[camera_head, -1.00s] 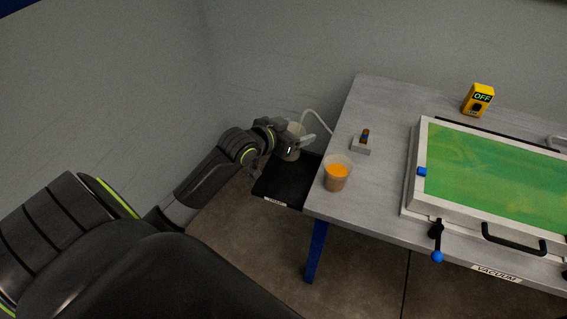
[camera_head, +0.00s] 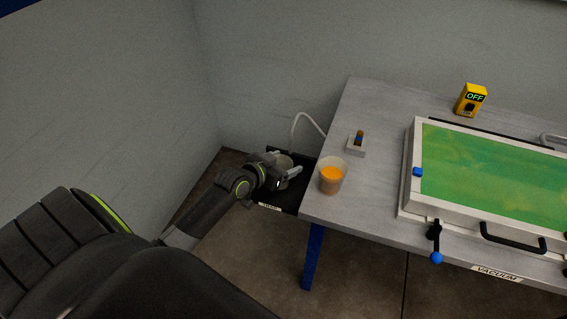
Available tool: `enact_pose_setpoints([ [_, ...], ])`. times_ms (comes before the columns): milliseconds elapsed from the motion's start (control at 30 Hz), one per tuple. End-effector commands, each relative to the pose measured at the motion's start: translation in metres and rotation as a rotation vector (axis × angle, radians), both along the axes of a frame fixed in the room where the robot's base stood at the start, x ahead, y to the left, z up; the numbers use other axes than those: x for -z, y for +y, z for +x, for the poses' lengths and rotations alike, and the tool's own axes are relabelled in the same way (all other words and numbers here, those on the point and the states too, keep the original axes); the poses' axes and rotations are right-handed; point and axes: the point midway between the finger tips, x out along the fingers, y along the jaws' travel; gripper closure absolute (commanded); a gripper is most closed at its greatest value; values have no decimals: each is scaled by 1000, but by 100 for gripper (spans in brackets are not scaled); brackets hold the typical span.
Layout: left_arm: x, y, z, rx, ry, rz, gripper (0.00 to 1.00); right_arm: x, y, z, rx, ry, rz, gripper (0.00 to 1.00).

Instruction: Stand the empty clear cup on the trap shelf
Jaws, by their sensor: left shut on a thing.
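My left gripper (camera_head: 290,178) is over the black trap shelf (camera_head: 290,199) at the left end of the table. It is shut on a pale, clear-looking cup (camera_head: 283,162), which is partly hidden by the fingers and wrist. The cup looks about upright. I cannot tell whether its base touches the shelf. The shelf carries a small white label on its front edge, and my arm covers part of its surface. My right gripper is not in view.
A cup of orange liquid (camera_head: 331,176) stands near the table's left edge, close to the shelf. A white hose (camera_head: 309,121) curves down behind the shelf. A small holder (camera_head: 356,147), a yellow OFF box (camera_head: 470,101) and a framed green bath (camera_head: 490,180) are on the table (camera_head: 375,205).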

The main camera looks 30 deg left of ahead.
Motion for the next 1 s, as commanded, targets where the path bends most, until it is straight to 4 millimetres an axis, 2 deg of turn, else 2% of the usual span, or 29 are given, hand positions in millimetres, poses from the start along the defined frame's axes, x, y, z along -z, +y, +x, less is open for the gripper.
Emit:
enact_pose_setpoints([
  [233, 4, 0, 0, 0, 0, 0, 54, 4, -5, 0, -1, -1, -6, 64],
  [267, 3, 0, 0, 0, 0, 1, 28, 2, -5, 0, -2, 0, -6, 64],
  [400, 2, 0, 0, 0, 0, 0, 10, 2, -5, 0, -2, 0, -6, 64],
  [767, -2, 0, 0, 0, 0, 1, 10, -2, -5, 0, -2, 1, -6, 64],
  [867, -5, 2, -9, 1, 0, 2, 10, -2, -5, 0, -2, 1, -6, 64],
  [1000, -14, 5, -32, 2, 1, 5, 10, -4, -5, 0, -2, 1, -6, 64],
])
